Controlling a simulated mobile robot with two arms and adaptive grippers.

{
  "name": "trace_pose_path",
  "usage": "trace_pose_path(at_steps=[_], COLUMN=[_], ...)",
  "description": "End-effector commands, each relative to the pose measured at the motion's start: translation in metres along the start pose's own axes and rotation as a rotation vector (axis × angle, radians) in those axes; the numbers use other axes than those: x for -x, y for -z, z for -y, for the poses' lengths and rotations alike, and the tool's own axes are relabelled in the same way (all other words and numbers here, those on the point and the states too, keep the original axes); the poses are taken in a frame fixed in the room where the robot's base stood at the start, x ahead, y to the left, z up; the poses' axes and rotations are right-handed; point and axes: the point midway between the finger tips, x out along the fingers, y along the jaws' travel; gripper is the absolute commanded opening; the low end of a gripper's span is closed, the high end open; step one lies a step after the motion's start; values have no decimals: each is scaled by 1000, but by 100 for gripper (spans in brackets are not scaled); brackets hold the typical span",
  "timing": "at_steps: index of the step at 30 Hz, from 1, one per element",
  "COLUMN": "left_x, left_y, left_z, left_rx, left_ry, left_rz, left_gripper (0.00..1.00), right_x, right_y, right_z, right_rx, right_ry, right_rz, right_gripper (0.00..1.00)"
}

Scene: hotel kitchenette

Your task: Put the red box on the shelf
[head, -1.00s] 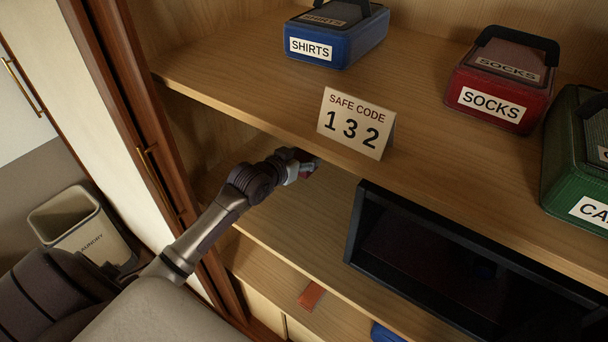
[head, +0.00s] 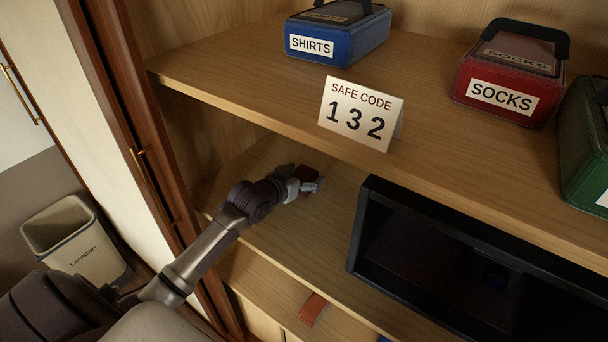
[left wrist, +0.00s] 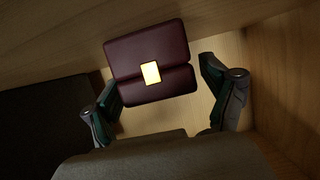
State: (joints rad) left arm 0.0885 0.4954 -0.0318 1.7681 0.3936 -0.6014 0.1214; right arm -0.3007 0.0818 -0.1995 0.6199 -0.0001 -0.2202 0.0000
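The red box (head: 308,173) is small and dark red. It is at the middle shelf (head: 270,225), left of the black safe, partly hidden by my left gripper in the head view. In the left wrist view the red box (left wrist: 152,62) shows a gold clasp. My left gripper (head: 311,187) is at the box. In the left wrist view its fingers (left wrist: 160,88) are spread apart; the left one overlaps the box's edge and a gap shows at the right one. I cannot tell whether the left finger touches. My right gripper is not in view.
The black safe (head: 362,240) stands right of the box. The upper shelf holds a safe code card (head: 358,112), a blue SHIRTS box (head: 340,36), a red SOCKS box (head: 507,82) and a green box (head: 585,145). The cabinet's left wall is close. A laundry bin (head: 85,260) stands outside.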

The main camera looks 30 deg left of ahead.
Motion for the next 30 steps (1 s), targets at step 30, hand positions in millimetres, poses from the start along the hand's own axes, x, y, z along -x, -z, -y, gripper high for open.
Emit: trace_pose_path(at_steps=[30], left_x=[119], left_y=[5], left_z=[0], left_rx=[1], left_ry=[0], left_rz=[0], left_gripper=[85], right_x=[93], right_y=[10], right_z=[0], right_rx=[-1], right_ry=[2], right_rz=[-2], right_gripper=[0])
